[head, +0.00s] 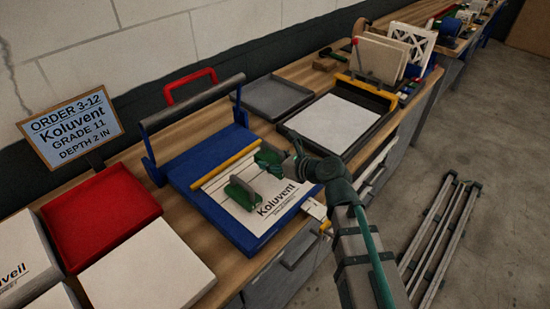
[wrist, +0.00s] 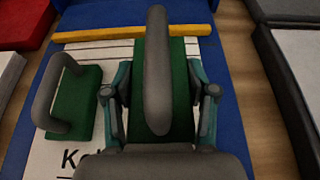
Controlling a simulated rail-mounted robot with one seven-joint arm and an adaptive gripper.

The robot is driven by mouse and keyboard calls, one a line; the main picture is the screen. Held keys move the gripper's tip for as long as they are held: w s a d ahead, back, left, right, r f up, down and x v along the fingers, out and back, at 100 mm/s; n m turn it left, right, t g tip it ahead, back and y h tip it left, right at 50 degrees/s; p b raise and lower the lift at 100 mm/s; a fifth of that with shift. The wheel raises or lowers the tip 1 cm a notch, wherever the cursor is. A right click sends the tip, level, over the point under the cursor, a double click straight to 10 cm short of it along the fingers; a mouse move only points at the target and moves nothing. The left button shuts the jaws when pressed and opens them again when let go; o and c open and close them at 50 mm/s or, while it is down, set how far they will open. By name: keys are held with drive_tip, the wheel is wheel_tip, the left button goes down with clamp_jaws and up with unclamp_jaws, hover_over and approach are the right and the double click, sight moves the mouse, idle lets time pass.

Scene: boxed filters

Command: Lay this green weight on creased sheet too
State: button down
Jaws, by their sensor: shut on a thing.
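A white printed sheet (head: 288,190) with thin crease lines lies on the blue board of a press-like frame (head: 240,240). One green weight (head: 240,193) with a grey handle rests on the sheet, left of my gripper; it also shows in the wrist view (wrist: 72,103).
A red tray (head: 100,215) and a white filter block (head: 147,270) stand left of the blue frame. A grey tray (head: 272,97) and a dark tray (head: 370,97) with a white panel (head: 333,122) lie to the right. The frame's grey handle bar (head: 193,103) stands raised behind.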

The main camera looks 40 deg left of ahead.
drive_tip(key=shift+w+a+f, duration=0.15)
drive_tip(key=shift+a+f, duration=0.25)
drive_tip(key=shift+f, duration=0.1)
drive_tip(key=shift+f+p, duration=0.5)
drive_tip(key=shift+f, duration=0.85)
drive_tip(key=shift+f, duration=0.1)
drive_tip(key=shift+c, duration=1.7)
unclamp_jaws()
drive_tip(key=shift+d+f, duration=0.1)
drive_tip(key=b+v, duration=0.2)
drive_tip(key=v, duration=1)
